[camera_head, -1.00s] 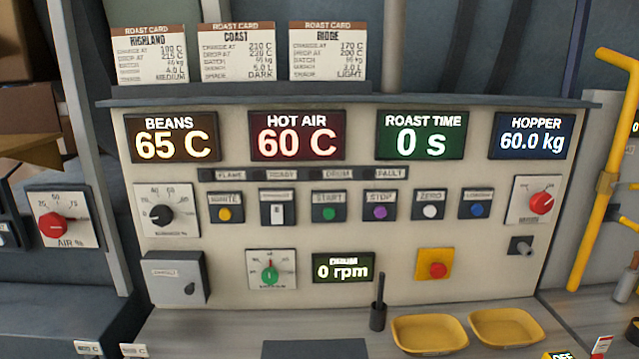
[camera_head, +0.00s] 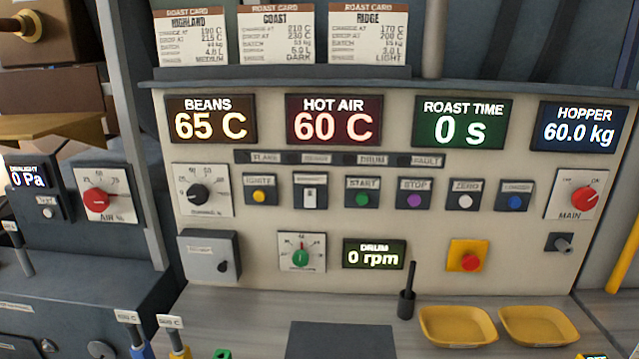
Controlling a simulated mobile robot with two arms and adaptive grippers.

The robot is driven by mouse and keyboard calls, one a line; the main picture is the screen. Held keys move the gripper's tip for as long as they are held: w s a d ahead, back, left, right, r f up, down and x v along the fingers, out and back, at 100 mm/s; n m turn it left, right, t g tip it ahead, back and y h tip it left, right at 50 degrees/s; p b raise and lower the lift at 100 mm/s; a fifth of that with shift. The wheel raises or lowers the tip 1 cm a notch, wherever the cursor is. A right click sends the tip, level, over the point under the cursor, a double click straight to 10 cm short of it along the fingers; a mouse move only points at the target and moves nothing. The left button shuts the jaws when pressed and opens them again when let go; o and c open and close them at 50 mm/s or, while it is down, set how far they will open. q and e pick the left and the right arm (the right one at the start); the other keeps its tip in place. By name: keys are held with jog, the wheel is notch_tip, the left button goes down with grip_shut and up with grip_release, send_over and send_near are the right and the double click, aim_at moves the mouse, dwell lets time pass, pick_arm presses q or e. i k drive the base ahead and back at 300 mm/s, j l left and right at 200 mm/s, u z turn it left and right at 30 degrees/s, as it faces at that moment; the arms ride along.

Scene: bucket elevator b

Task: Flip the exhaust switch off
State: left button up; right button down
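No switch in the camera_head view has a label I can read for certain as exhaust. A small white switch (camera_head: 310,197) sits in a dark frame between the yellow ignite button and the green start button; its label is too small to read. A grey box (camera_head: 208,257) with a dark knob on its right side is at the panel's lower left, and its label is also blurred. Neither of my grippers is in view.
The roaster panel (camera_head: 390,245) also has a red main knob (camera_head: 585,199), a red button on a yellow plate (camera_head: 468,263) and a green-capped dial (camera_head: 301,256). Two yellow trays (camera_head: 458,326) and a dark upright holder (camera_head: 406,304) stand on the counter. A red air knob (camera_head: 97,200) is at left.

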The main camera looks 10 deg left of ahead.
aim_at(310, 194)
jog(key=l, duration=0.7)
jog(key=l+u, duration=0.15)
jog(key=l, duration=0.55)
jog(key=k+l, duration=0.15)
jog(key=l, duration=0.55)
jog(key=u, duration=0.05)
